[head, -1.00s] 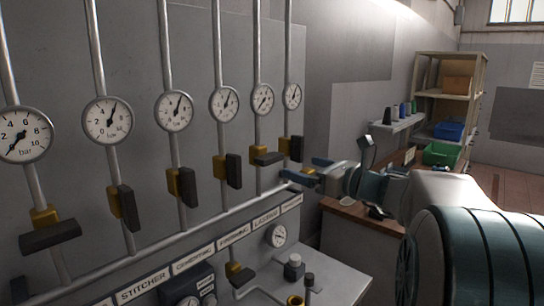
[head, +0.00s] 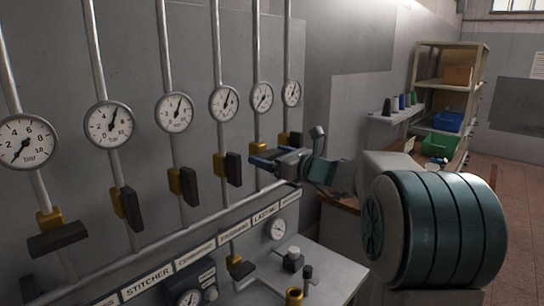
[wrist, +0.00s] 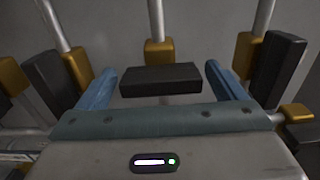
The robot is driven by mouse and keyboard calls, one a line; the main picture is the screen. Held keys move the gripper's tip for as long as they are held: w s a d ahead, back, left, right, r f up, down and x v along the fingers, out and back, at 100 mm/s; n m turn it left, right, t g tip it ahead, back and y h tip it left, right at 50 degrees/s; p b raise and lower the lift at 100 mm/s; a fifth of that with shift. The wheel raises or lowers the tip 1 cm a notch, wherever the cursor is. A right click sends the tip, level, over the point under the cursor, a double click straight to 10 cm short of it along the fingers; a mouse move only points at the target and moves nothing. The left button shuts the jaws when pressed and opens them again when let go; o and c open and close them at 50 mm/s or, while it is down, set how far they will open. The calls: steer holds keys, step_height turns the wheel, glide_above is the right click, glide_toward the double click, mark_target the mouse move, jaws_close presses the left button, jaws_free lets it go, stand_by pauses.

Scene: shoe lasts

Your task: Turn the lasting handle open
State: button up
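The lasting handle (wrist: 160,80) is a black bar on a brass valve body (wrist: 159,50), on the fifth pipe from the left. It lies crosswise to its pipe. My gripper (wrist: 160,73) is open, with one blue finger at each end of the bar and a small gap on both sides. In the head view my gripper (head: 270,156) is in front of this valve and hides most of the handle. The gauge above it (head: 262,96) has its needle low and to the left. The lasting label (head: 265,215) is on the rail below.
Neighbouring handles flank my gripper: one on the left (wrist: 50,80) and one on the right (wrist: 279,70), both along their pipes. The leftmost handle (head: 58,239) is crosswise. A bench with small fittings (head: 293,260) lies below the rail. Shelves (head: 445,90) stand at the back right.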

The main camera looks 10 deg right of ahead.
steer(key=c, duration=0.7)
